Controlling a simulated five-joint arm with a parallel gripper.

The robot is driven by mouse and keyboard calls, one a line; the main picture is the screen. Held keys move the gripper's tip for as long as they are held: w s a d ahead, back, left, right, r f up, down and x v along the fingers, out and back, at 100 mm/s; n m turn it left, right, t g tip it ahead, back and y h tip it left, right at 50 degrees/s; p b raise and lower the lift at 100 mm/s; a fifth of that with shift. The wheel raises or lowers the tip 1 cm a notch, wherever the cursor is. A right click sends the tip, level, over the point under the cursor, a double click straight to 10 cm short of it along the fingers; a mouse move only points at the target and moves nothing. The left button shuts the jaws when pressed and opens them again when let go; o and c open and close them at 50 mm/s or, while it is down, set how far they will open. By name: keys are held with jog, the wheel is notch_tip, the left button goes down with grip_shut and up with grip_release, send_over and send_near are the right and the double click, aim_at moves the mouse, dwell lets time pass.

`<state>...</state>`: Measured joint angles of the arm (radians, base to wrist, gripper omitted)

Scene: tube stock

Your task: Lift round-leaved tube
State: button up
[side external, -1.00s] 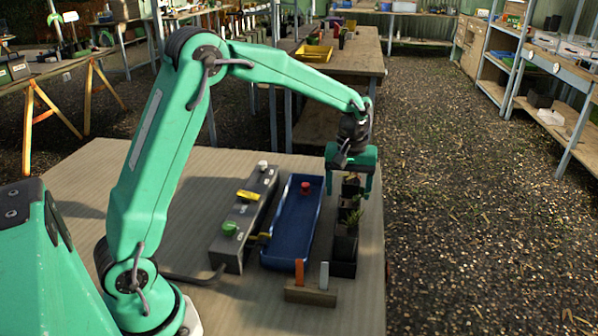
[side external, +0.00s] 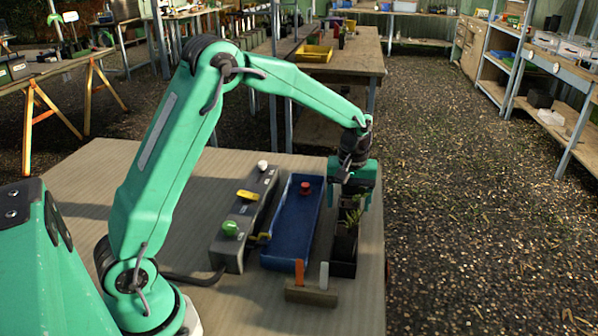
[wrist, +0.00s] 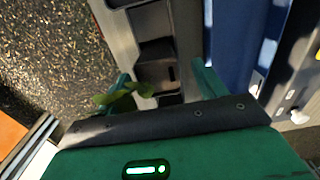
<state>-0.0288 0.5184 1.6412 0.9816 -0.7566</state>
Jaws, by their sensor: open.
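My gripper (side external: 351,198) is open and points down over the far part of a narrow black rack (side external: 343,269) near the table's right edge. In the wrist view my gripper's fingers (wrist: 163,78) stand on either side of the rack line. Rounded green leaves (wrist: 122,97) show by the left finger; the tube below them is mostly hidden by the gripper. A dark square tube (wrist: 155,66) sits between and beyond the fingers. In the side view a dark tube (side external: 345,243) with a thin-leaved plant stands upright in the rack's near part. I cannot tell whether the fingers touch a tube.
A blue tray (side external: 284,258) with a red knob-like item (side external: 305,188) lies left of the rack. A wooden block (side external: 311,293) holds an orange and a white label in front. The table's left part is clear.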

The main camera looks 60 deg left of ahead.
aim_at(348, 214)
jog(key=shift+w+f, duration=0.1)
jog(key=shift+f, duration=2.35)
jog(key=c, duration=1.1)
jog(key=shift+r, duration=0.1)
jog(key=shift+c, duration=0.2)
jog(key=shift+r, duration=5)
